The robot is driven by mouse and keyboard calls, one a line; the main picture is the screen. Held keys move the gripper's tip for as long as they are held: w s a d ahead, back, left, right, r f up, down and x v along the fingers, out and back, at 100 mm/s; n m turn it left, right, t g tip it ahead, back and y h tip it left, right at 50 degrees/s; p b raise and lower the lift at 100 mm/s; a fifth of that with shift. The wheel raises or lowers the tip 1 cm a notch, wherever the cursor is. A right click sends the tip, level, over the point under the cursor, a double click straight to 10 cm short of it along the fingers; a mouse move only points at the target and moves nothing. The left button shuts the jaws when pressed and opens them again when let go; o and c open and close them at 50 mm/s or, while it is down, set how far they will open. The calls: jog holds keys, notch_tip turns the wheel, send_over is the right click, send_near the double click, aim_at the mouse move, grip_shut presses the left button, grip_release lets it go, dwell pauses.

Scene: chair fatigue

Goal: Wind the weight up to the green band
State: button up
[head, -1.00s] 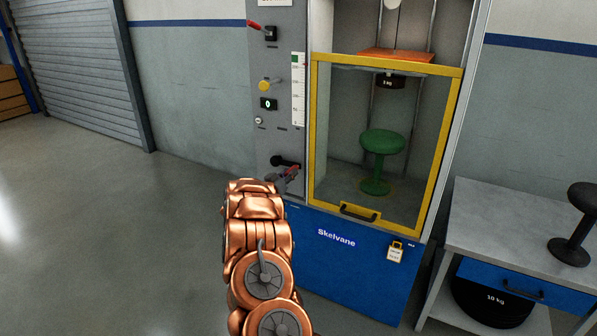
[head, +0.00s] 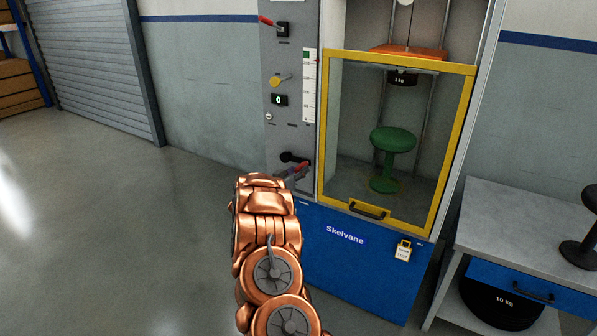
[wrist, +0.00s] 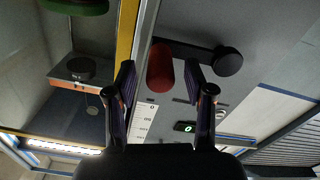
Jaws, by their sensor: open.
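The black weight (head: 403,78) hangs under an orange plate (head: 410,52) high inside the test cabinet, above a green stool (head: 392,140). A white scale (head: 309,95) on the grey panel has a green band (head: 306,56) at its top. The crank, with a black hub (wrist: 228,61) and red handle (wrist: 160,72), sits low on that panel. In the wrist view my gripper (wrist: 160,64) is open, with its fingers on either side of the red handle; I cannot tell whether they touch it. In the head view my arm partly hides the gripper.
A yellow-framed guard (head: 322,130) covers the cabinet front. A red lever (head: 268,21), a yellow knob (head: 275,81) and a display reading 0 (head: 279,100) are above the crank. A workbench (head: 505,215) stands at right. The floor at left is clear.

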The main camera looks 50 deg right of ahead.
jog(key=v, duration=1.1)
jog(key=shift+a, duration=0.1)
dwell(0.5)
